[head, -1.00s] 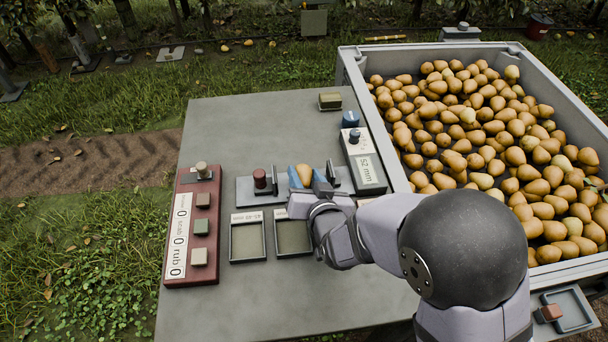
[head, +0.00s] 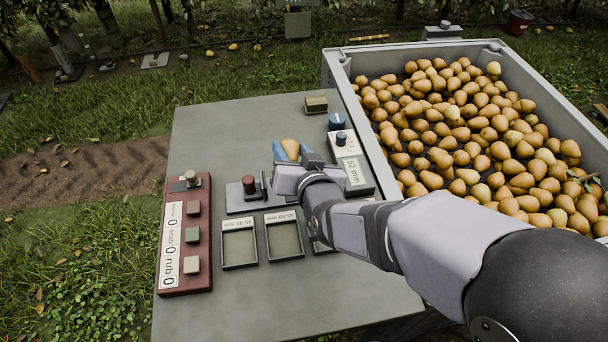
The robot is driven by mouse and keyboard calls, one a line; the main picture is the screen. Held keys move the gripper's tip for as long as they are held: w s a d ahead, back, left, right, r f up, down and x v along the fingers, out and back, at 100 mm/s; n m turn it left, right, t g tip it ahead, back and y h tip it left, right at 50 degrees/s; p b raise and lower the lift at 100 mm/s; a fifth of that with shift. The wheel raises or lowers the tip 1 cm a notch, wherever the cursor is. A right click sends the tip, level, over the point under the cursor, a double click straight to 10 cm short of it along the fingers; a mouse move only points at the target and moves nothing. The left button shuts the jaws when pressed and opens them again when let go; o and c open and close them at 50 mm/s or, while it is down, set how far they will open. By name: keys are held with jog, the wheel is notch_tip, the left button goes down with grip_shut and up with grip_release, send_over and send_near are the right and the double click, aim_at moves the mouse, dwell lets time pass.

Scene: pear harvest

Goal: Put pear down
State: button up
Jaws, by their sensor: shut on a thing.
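I cannot tell how high the pear is above the table. Two shallow trays with size labels, a left one (head: 239,264) and a middle one (head: 284,259), look empty. A third tray is mostly hidden by my arm.
A big grey crate (head: 342,70) full of pears stands at the right. A red counter panel (head: 184,278) with several square buttons lies at the table's left. A small olive block (head: 316,104) and a blue knob (head: 337,121) are at the back. The table's back left is bare.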

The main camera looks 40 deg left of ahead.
jog(key=s+a+n+g+y, duration=0.1)
jog(key=s+a, duration=0.2)
jog(key=s, duration=0.7)
jog(key=s+a+n+g, duration=0.1)
jog(key=s+a, duration=0.2)
jog(key=s, duration=0.6)
jog(key=w+d+m+t+h, duration=0.4)
jog(key=w+d+m+h, duration=0.15)
jog(key=d, duration=0.45)
jog(key=w+d+m+t+h, duration=0.3)
jog(key=w+d+m+h, duration=0.3)
jog(key=d, duration=0.4)
jog(key=shift+n+y, duration=0.25)
jog(key=shift+y, duration=0.3)
jog(key=shift+w+a+f+b, duration=0.1)
jog(key=shift+f+b, duration=0.3)
jog(key=shift+f, duration=1.4)
jog(key=shift+w+a+f+b, duration=0.1)
jog(key=shift+f+b, duration=0.25)
jog(key=shift+f, duration=1.45)
jog(key=shift+w+a+f+b, duration=0.1)
jog(key=shift+f+b, duration=0.3)
jog(key=shift+f, duration=1.4)
jog(key=shift+f, duration=0.2)
jog(key=o, duration=0.8)
